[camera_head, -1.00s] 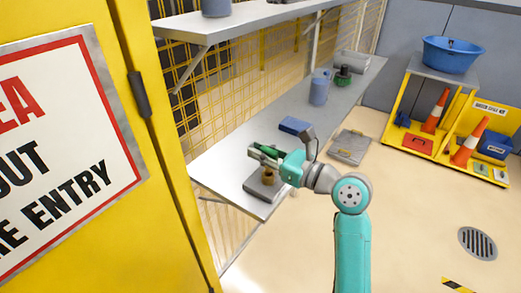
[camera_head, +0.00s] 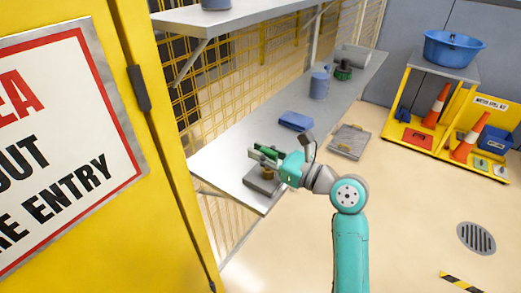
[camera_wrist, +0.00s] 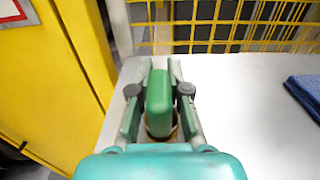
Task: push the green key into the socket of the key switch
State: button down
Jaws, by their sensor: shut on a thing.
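The green key (camera_wrist: 160,92) is between the two fingers of my gripper (camera_wrist: 159,98) in the wrist view. The gripper is shut on it. Just beyond and below the key is the brass-coloured ring of the key switch socket (camera_wrist: 152,137), partly hidden by the key. In the head view my gripper (camera_head: 270,155) is over the key switch (camera_head: 264,180), a grey box with a brass-coloured socket on the lower shelf. The green key shows between the fingers there. I cannot tell how far its lower end is inside the socket.
The grey lower shelf (camera_head: 225,157) has a yellow mesh wall behind it. A blue cloth-like item (camera_head: 296,121) lies right of my gripper, also in the wrist view (camera_wrist: 306,92). A blue mug (camera_head: 319,86) stands farther back. A yellow door (camera_head: 175,200) is close on the left.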

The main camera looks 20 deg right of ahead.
jog(key=shift+f, duration=0.45)
jog(key=c, duration=1)
grip_release()
jog(key=shift+c, duration=0.2)
jog(key=v, duration=1.2)
jog(key=shift+f, duration=0.1)
